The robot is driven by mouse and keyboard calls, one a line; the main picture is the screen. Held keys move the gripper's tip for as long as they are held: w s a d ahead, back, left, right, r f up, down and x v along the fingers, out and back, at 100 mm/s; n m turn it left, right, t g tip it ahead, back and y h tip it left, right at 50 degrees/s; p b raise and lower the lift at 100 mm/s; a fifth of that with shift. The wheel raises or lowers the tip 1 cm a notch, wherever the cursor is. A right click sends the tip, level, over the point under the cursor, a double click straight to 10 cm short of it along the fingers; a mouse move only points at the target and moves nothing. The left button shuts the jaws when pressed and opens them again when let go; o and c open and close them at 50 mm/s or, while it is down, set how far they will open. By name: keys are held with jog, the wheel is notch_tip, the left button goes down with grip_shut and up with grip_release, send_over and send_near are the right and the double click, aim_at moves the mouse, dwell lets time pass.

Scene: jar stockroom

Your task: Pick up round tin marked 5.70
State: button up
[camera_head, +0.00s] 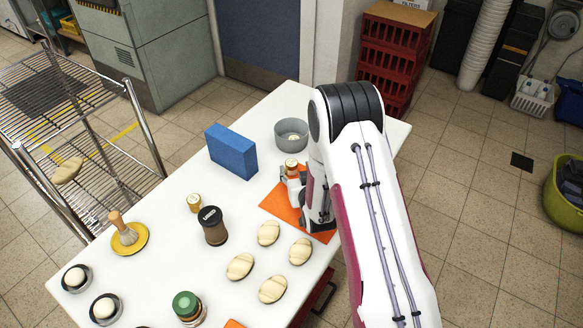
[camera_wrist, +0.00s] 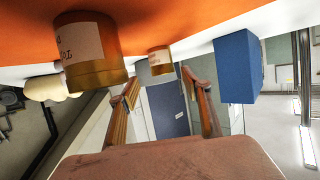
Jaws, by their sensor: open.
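A small gold-topped container (camera_head: 291,164) stands at the far edge of the orange mat (camera_head: 272,206), beside my arm. The wrist view is upside down. It shows a gold container with a white label (camera_wrist: 160,60) straight ahead, between the lines of my fingers. A larger-looking, closer gold container with a label (camera_wrist: 92,45) is off to the left, outside the fingers. I cannot read 5.70 on either label. My gripper (camera_wrist: 166,97) is open and empty, low at the mat; in the head view my arm mostly hides it.
A blue box (camera_head: 231,151) and a grey bowl (camera_head: 291,136) stand beyond the mat. Another small gold-lidded container (camera_head: 194,203), a black-lidded brown jar (camera_head: 213,227) and a green-lidded jar (camera_head: 188,307) are to the left. Several pale rolls (camera_head: 268,233) lie in front of the mat.

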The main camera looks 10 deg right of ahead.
aim_at(293, 166)
jog(key=shift+w, duration=0.1)
dwell(0.3)
jog(key=shift+a+x, duration=0.15)
jog(key=shift+x, duration=0.6)
jog(key=shift+a+x, duration=0.15)
jog(key=shift+x, duration=1.65)
jog(key=shift+f, duration=0.1)
jog(key=c, duration=1.2)
